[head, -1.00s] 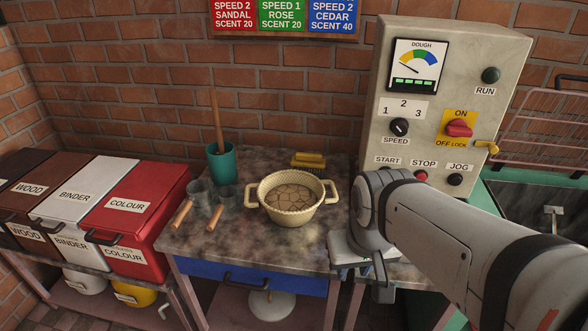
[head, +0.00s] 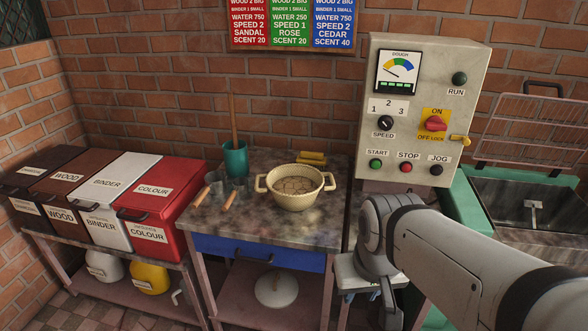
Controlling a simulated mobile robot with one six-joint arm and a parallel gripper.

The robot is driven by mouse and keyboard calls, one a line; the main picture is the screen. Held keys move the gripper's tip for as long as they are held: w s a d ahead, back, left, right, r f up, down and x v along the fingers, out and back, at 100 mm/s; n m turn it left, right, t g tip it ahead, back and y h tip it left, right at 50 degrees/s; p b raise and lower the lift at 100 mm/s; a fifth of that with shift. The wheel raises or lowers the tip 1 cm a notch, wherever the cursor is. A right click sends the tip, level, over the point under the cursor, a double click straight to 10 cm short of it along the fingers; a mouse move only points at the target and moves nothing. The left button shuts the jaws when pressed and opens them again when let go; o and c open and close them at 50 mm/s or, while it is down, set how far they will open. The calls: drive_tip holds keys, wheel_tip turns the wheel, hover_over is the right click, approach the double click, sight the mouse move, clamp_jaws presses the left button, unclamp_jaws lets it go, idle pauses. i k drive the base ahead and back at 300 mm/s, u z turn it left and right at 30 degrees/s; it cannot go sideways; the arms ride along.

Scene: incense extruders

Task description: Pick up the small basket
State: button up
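The small basket (head: 296,201) is cream coloured, with a loop handle on each side. It stands upright on the stone-topped table (head: 262,223), right of the scoops, and its inside shows a cracked-looking pattern. My gripper (head: 388,318) hangs low to the right of the table, below the basket's level and apart from it. Its fingers are small and partly hidden behind my arm, so I cannot tell whether it is open or shut.
Two wooden-handled scoops (head: 232,199), a teal cup (head: 235,160) with a stick and a yellow brush-like block (head: 312,158) share the tabletop. Lidded bins (head: 160,205) stand left. A control panel (head: 420,110) rises behind right, beside a green-edged trough (head: 520,205).

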sight(294, 186)
drive_tip(key=u, duration=0.15)
drive_tip(key=i, duration=0.95)
drive_tip(key=z, duration=0.1)
